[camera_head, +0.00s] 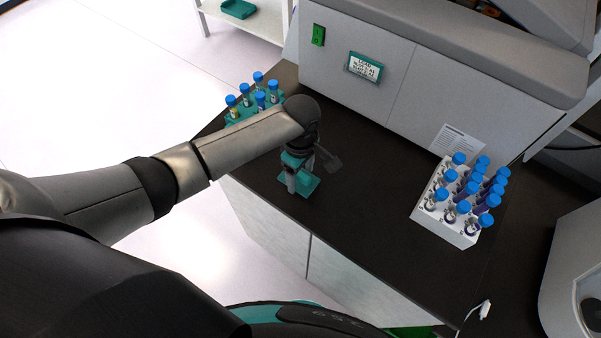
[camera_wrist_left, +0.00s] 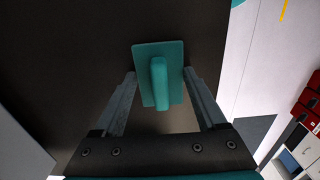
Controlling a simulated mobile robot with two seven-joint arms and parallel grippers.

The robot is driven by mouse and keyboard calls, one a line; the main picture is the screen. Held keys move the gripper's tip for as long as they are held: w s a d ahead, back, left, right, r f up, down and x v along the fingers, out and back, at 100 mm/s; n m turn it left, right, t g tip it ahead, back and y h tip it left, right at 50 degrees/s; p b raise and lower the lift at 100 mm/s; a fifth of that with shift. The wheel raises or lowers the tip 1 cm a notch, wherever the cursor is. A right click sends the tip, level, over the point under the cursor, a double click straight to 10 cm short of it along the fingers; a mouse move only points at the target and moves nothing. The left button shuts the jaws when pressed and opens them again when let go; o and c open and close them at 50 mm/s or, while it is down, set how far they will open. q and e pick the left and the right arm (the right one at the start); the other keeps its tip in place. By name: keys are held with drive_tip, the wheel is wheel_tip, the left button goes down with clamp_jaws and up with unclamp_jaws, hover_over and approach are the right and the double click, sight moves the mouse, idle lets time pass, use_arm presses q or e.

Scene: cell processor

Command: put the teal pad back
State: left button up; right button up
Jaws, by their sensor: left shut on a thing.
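The teal pad (camera_head: 308,186) is a small flat plate with a raised grip bar, over the dark bench top near its front edge. It also shows in the left wrist view (camera_wrist_left: 173,92), between the two fingers. My left gripper (camera_head: 297,178) comes down over it from above and is shut on it. Part of the pad is hidden by the gripper in the head view. I cannot tell whether the pad touches the bench. My right gripper is not in view.
A teal rack (camera_head: 238,121) with several blue-capped tubes stands left, partly behind my arm. A white rack (camera_head: 424,217) of blue-capped tubes stands right. A grey machine (camera_head: 397,85) with a teal-framed label backs the bench top (camera_head: 362,190). The bench between pad and white rack is clear.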

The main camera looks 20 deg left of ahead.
sight(301, 174)
use_arm(q)
drive_tip(key=o, duration=1.1)
drive_tip(key=shift+f, duration=0.1)
drive_tip(key=shift+o, duration=0.2)
wheel_tip(301, 174, up, 12)
drive_tip(key=p, duration=0.2)
drive_tip(key=shift+r, duration=0.2)
